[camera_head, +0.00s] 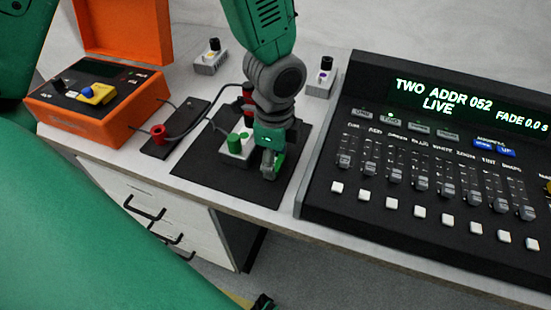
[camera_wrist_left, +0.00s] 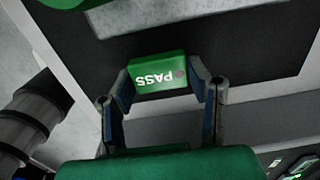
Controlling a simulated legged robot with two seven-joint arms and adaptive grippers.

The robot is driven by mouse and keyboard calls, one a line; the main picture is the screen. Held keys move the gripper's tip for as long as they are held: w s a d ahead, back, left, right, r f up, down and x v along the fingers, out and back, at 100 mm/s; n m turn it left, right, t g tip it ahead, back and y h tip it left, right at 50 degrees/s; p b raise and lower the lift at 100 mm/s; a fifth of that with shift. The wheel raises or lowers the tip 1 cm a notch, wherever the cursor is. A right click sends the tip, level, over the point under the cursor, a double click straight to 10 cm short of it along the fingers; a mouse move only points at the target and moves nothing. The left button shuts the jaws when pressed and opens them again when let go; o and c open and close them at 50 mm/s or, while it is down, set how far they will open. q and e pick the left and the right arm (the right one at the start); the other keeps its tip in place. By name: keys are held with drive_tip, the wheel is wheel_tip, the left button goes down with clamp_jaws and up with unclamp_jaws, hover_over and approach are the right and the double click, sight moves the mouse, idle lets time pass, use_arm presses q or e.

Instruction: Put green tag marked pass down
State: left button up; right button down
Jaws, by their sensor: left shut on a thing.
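The green tag (camera_wrist_left: 158,84) with white PASS lettering sits between the two fingers of my left gripper in the left wrist view, its text upside down. My left gripper (camera_head: 271,166) points down over the black mat (camera_head: 222,178) in the head view and is shut on the tag. Only a bit of green shows at the fingertips there. I cannot tell whether the tag touches the mat. My right gripper is not in view.
A grey block with green knobs (camera_head: 239,145) stands on the mat, just left of the gripper. An orange case (camera_head: 120,118) is at left, with a cable and red connector (camera_head: 158,132). A lighting console (camera_head: 325,190) stands right. The mat's front part is clear.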

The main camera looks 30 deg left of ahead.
use_arm(q)
drive_tip(key=o, duration=0.9)
drive_tip(key=shift+f, duration=0.1)
drive_tip(key=shift+o, duration=0.2)
wheel_tip(320, 180, up, 12)
drive_tip(key=p, duration=0.3)
